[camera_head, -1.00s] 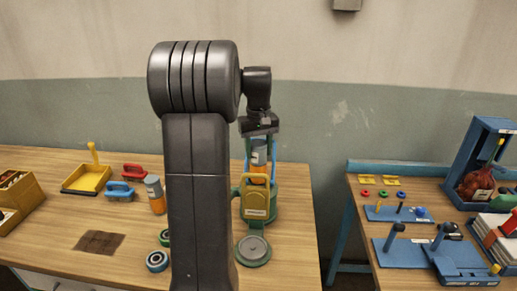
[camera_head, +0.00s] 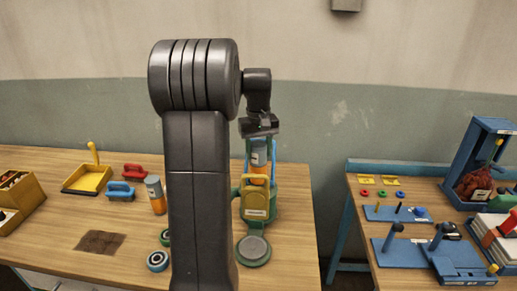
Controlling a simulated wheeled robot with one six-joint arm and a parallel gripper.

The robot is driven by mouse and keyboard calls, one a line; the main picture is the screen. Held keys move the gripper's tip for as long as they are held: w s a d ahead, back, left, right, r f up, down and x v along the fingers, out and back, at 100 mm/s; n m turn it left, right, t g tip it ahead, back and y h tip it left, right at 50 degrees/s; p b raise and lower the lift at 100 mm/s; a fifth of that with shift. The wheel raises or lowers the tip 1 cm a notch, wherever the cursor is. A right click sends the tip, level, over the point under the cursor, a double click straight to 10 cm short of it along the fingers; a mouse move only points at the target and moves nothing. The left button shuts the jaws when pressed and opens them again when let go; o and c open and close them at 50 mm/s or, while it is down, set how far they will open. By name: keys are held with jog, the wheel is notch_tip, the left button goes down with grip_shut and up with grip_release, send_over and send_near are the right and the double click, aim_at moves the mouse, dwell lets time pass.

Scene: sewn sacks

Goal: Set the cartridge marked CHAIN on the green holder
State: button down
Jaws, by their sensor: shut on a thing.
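My gripper (camera_head: 259,150) hangs at the back of the wooden table, to the right of my arm. It is shut on a grey and orange cartridge (camera_head: 258,158), held upright. A pale label shows on it, but it is too small to read. The cartridge is in line with a green stand (camera_head: 276,206), likely the green holder, behind a yellow part; I cannot tell whether they touch. A second grey and orange cartridge (camera_head: 154,195) stands on the table to the left of my arm.
A round grey-topped green base (camera_head: 253,251) stands in front of the yellow part (camera_head: 254,204). Blue (camera_head: 120,191) and red (camera_head: 134,172) handled blocks, a yellow tray (camera_head: 76,186) and a blue-rimmed ring (camera_head: 158,261) are at left. A second table with blue fixtures (camera_head: 397,213) stands right, across a gap.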

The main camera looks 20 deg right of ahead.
jog(key=shift+f+b, duration=0.35)
jog(key=shift+f, duration=0.15)
dwell(0.4)
jog(key=c, duration=1)
grip_release()
notch_tip(320, 180, up, 6)
jog(key=p, duration=0.5)
jog(key=shift+f, duration=0.2)
jog(key=shift+r+p, duration=0.35)
jog(key=shift+r, duration=2.3)
notch_tip(320, 180, down, 7)
jog(key=shift+r+b, duration=0.1)
jog(key=shift+b, duration=0.9)
jog(key=shift+f+b, duration=0.7)
jog(key=shift+f, duration=0.1)
